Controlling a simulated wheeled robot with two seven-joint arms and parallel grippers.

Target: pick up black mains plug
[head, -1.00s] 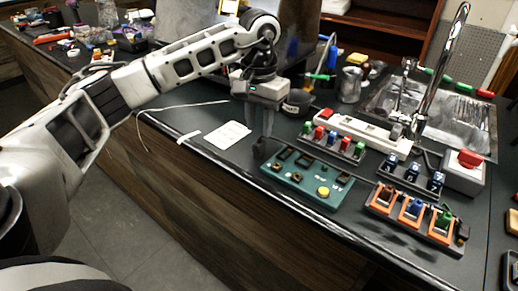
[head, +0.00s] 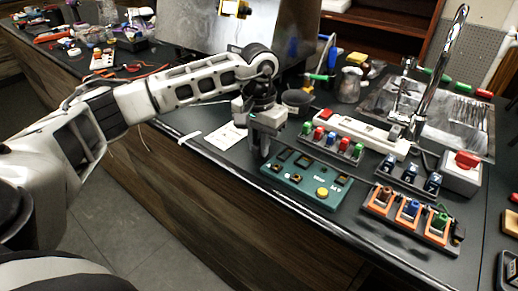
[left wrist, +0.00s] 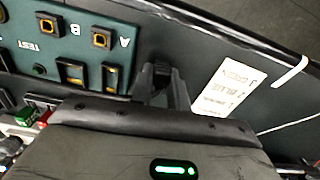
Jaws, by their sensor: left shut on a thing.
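My left gripper (head: 261,153) points down at the counter, just left of the green test board (head: 310,184). Its fingers are shut on the black mains plug (left wrist: 161,72), which is mostly hidden between them. In the left wrist view the gripper (left wrist: 163,84) shows from above, with dark fingers either side of the dark plug. In the head view the plug cannot be told apart from the fingers. My right gripper is not in view.
A paper note (head: 226,136) lies left of the gripper. A white power strip (head: 360,132), a rack of coloured switches (head: 333,144), an orange-framed rack (head: 408,213) and a red-button box (head: 462,173) stand to the right. The counter's front edge is close.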

